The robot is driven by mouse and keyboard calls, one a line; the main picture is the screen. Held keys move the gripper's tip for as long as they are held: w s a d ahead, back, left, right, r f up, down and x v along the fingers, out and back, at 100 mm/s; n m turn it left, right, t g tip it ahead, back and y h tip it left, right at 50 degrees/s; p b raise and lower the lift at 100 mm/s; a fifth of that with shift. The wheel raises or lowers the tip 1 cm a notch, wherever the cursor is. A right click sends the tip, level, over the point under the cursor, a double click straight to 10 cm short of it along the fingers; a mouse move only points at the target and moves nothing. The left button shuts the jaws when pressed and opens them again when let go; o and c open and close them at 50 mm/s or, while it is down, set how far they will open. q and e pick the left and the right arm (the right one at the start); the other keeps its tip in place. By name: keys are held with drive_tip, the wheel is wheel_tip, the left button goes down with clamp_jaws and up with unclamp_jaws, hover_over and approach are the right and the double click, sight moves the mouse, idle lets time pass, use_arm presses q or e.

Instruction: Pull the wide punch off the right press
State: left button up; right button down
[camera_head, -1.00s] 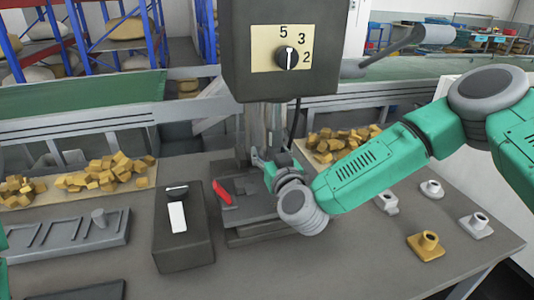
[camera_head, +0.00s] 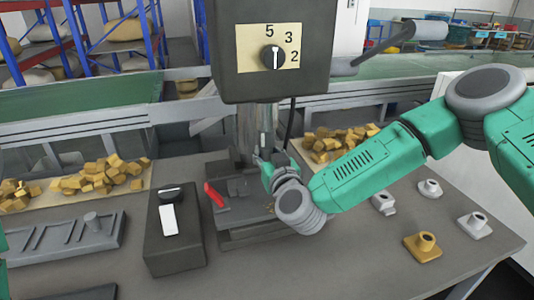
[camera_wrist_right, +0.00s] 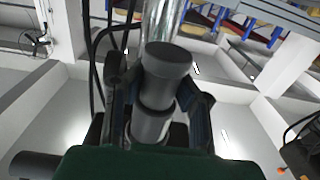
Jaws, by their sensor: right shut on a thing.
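The press (camera_head: 285,88) stands mid-table, with a numbered dial (camera_head: 272,57) on its dark head and a red-handled lever (camera_head: 215,195) at its base. My right gripper (camera_head: 268,166) is at the press, under the head, just right of its column. In the right wrist view, its fingers (camera_wrist_right: 160,105) are shut on a dark grey stepped cylinder, the wide punch (camera_wrist_right: 167,62). The shiny ram (camera_wrist_right: 160,22) shows directly beyond the punch; I cannot tell whether they touch. The punch is hidden in the head view. My left gripper is out of view.
A control box (camera_head: 174,245) stands left of the press, beside a grey slotted tray (camera_head: 65,243). Yellow blocks lie in piles behind (camera_head: 105,175) and (camera_head: 330,143). A yellow flanged part (camera_head: 424,247) and several pale ones (camera_head: 474,224) stand at the right.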

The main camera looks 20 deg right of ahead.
drive_tip(key=shift+s+a+f, duration=0.1)
drive_tip(key=shift+a+f, duration=0.05)
drive_tip(key=shift+f, duration=0.25)
drive_tip(key=shift+f+b, duration=0.4)
drive_tip(key=shift+f, duration=0.1)
drive_tip(key=shift+s+f+p, duration=0.25)
drive_tip(key=shift+s+p, duration=0.15)
drive_tip(key=shift+s, duration=0.15)
drive_tip(key=s, duration=0.1)
drive_tip(key=s+p, duration=0.1)
drive_tip(key=s, duration=0.3)
drive_tip(key=shift+s+d+r, duration=0.25)
drive_tip(key=shift+d+r, duration=0.15)
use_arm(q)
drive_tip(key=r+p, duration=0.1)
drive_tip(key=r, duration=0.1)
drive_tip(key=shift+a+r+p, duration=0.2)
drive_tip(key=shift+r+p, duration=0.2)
use_arm(e)
drive_tip(key=s, duration=0.7)
drive_tip(key=shift+s, duration=0.15)
